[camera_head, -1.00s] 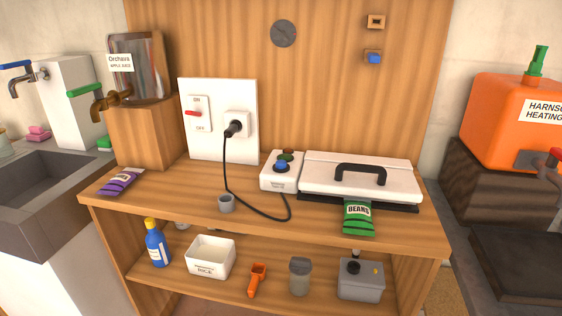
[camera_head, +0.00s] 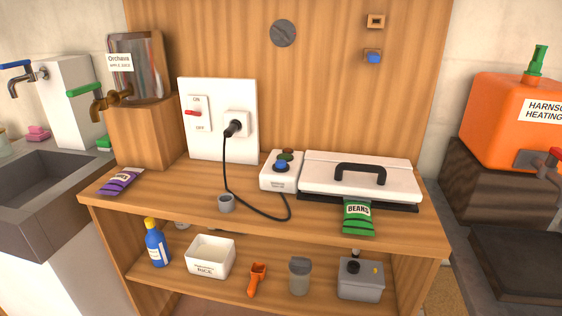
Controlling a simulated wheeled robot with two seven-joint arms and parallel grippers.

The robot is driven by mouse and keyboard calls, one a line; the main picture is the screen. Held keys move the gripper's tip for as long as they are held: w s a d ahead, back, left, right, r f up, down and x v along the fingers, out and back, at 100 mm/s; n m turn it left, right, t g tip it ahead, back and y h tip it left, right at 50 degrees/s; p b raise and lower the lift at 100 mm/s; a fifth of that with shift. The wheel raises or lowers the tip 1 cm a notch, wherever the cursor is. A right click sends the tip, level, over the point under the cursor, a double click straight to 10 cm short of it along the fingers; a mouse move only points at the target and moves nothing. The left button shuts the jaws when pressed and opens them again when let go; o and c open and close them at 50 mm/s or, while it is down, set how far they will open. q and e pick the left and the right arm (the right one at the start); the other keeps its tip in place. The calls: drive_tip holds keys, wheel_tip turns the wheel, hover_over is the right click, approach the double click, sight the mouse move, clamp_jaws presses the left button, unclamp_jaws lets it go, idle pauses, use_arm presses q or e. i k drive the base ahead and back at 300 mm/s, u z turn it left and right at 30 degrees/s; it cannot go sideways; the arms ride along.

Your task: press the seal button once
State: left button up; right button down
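A white control box (camera_head: 268,184) stands on the wooden worktop, left of the sealer. A round blue button (camera_head: 281,165) sits on its top, with small dark green and brownish round parts behind it. The box's front label is too small to read. The sealer (camera_head: 340,181) has a white lid, lying down, with a black handle (camera_head: 361,169). A green BEANS bag (camera_head: 358,218) hangs at the sealer's front edge; its top end meets the dark base, and I cannot tell how far it reaches under the lid. Neither of my grippers is in view.
A black plug (camera_head: 234,128) is in the wall socket; its cord loops over the worktop. A red switch (camera_head: 192,113) is beside it. The worktop's front edge before the box is mostly clear.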

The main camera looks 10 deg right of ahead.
sight(280, 164)
drive_tip(key=u, duration=2.2)
drive_tip(key=i, duration=1.15)
drive_tip(key=z, duration=2.8)
drive_tip(key=i, duration=0.25)
drive_tip(key=z, duration=0.05)
